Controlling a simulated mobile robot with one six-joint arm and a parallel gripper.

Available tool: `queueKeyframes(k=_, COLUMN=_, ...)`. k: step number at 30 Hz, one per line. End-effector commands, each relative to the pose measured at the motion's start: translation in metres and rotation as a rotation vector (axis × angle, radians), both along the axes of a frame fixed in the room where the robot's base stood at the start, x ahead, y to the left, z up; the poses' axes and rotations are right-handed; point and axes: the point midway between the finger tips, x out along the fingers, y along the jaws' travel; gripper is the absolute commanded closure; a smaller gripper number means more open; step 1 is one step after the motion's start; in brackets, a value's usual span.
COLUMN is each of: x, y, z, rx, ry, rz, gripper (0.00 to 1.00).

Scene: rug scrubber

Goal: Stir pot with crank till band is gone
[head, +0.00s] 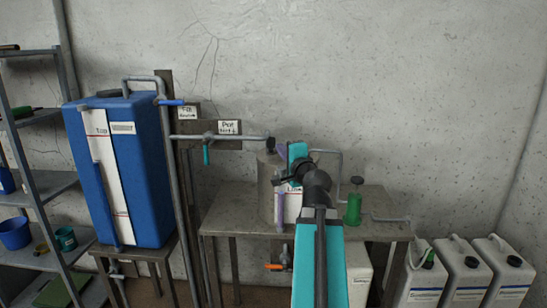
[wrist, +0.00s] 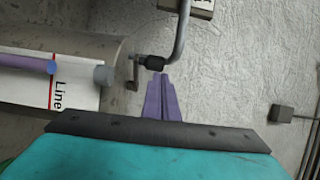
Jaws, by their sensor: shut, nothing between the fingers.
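The pot (head: 266,185) is a grey cylinder on the metal table, partly hidden behind my arm. It also shows at the left of the wrist view (wrist: 85,45), turned sideways. A white label carries a red line and the word "Line" (wrist: 61,95). A purple-filled tube (head: 280,208) runs along the label; a small grey crank-like piece (wrist: 133,72) stands at the pot's rim end. The pot's inside and any band in it are hidden. My gripper (wrist: 165,85) has purple fingers, shut and empty, apart from the crank piece and close to a black pipe end in the picture.
A pipe with a black end (head: 270,143) reaches over the pot from the blue tank (head: 145,170). A green bottle (head: 354,208) stands right of the pot on the table (head: 225,215). White canisters (head: 466,270) stand at lower right; a shelf (head: 45,185) is at left.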

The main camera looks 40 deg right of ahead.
Motion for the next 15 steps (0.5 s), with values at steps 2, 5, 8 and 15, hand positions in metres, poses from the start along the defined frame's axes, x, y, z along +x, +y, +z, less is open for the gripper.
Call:
queueKeyframes(k=2, x=-0.002, y=0.014, z=-0.005, rx=-0.003, ry=-0.001, rz=0.002, gripper=1.00)
queueKeyframes(k=5, x=-0.003, y=0.023, z=-0.005, rx=-0.001, ry=-0.003, rz=0.002, gripper=1.00)
queueKeyframes(k=8, x=-0.002, y=0.025, z=-0.005, rx=-0.002, ry=-0.001, rz=0.003, gripper=1.00)
queueKeyframes(k=15, x=-0.003, y=0.033, z=-0.004, rx=-0.002, ry=0.000, rz=0.005, gripper=1.00)
